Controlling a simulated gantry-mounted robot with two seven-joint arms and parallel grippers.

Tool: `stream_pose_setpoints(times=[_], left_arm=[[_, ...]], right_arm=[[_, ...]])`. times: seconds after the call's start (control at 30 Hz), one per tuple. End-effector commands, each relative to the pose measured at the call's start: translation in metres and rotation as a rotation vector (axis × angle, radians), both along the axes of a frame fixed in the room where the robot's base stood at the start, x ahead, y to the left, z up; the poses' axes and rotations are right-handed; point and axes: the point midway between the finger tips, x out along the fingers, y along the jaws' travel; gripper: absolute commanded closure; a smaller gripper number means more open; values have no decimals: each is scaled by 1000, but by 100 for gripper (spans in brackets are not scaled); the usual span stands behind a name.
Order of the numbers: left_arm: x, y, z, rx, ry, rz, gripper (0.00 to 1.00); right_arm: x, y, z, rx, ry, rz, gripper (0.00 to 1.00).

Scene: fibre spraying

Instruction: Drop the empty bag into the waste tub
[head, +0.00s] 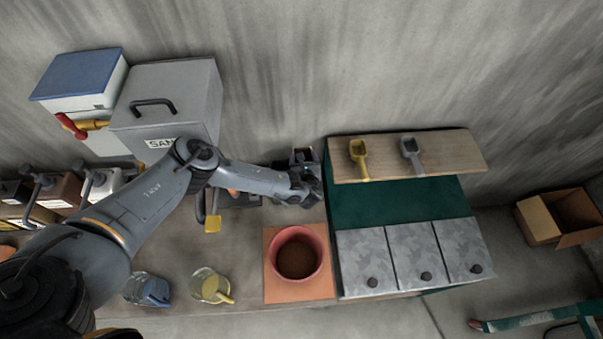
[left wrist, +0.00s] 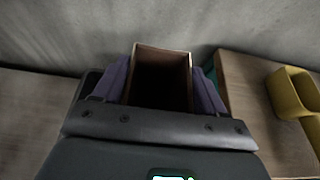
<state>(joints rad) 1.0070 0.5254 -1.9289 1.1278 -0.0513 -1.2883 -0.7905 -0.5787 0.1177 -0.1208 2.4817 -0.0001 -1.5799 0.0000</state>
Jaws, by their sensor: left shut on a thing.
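My left gripper (head: 308,184) is over the back of the bench, left of the wooden shelf. In the left wrist view its two purple fingers (left wrist: 164,88) are shut on the sides of a brown, box-shaped bag (left wrist: 161,75). The bag's open mouth shows a dark inside, and its bottom is hidden. In the head view the bag (head: 303,156) is small and dark beyond the gripper. A round red tub (head: 299,230) with a brown inside stands on an orange mat, in front of the gripper. I cannot tell whether this is the waste tub. My right gripper is not in view.
A wooden shelf (head: 440,150) with yellow (head: 359,158) and grey scoops is right of the gripper. Three grey lidded bins (head: 412,250) are below it. An open cardboard box (head: 545,220) is far right. Grey and blue-lidded containers stand back left.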

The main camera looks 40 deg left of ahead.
Motion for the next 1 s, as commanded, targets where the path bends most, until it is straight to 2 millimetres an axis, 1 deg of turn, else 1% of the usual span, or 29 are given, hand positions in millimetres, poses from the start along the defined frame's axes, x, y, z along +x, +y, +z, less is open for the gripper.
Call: stream_pose_setpoints(times=[0.03, 0.13, 0.23, 0.43, 0.7, 0.8, 1.0], left_arm=[[0, 0, -16, 0, 0, 0, 100], [0, 0, -30, 0, 0, 0, 100], [0, 0, -38, 0, 0, 0, 100], [0, 0, -45, 1, -1, 0, 100], [0, 0, -75, 0, 0, 1, 100], [0, 0, -77, 1, -1, 0, 100], [0, 0, -75, 1, -1, 0, 100]], right_arm=[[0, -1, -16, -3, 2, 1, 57], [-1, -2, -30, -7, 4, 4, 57], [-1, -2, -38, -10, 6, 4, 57], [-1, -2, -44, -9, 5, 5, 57], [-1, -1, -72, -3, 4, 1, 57], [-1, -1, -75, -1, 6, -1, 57], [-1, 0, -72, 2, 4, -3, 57]])
